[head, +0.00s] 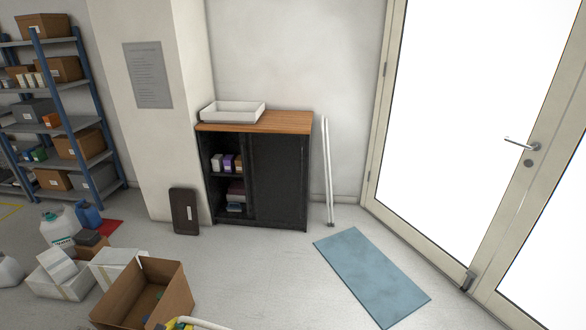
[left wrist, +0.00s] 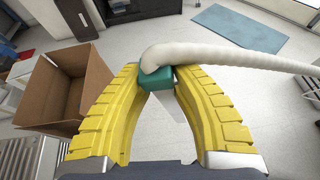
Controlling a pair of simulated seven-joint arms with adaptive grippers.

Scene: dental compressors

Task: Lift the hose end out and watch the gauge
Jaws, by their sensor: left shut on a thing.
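My left gripper (left wrist: 156,75) has its two yellow fingers closed around the teal end piece (left wrist: 157,83) of the white hose. The ribbed white hose (left wrist: 225,55) bends at the end piece and runs off to the right, above the floor. In the head view only a little of my left gripper (head: 175,324) and the pale hose (head: 205,324) shows at the bottom edge. Any contact of the end piece below the fingers is hidden. No gauge or compressor can be made out. My right gripper is not in view.
An open cardboard box (head: 169,279) stands close by, left of the gripper in the wrist view (left wrist: 45,92). White boxes (head: 62,279) and jugs (head: 60,226) crowd the left floor. A black cabinet (head: 278,180) stands behind. The floor around the blue mat (head: 370,275) is clear.

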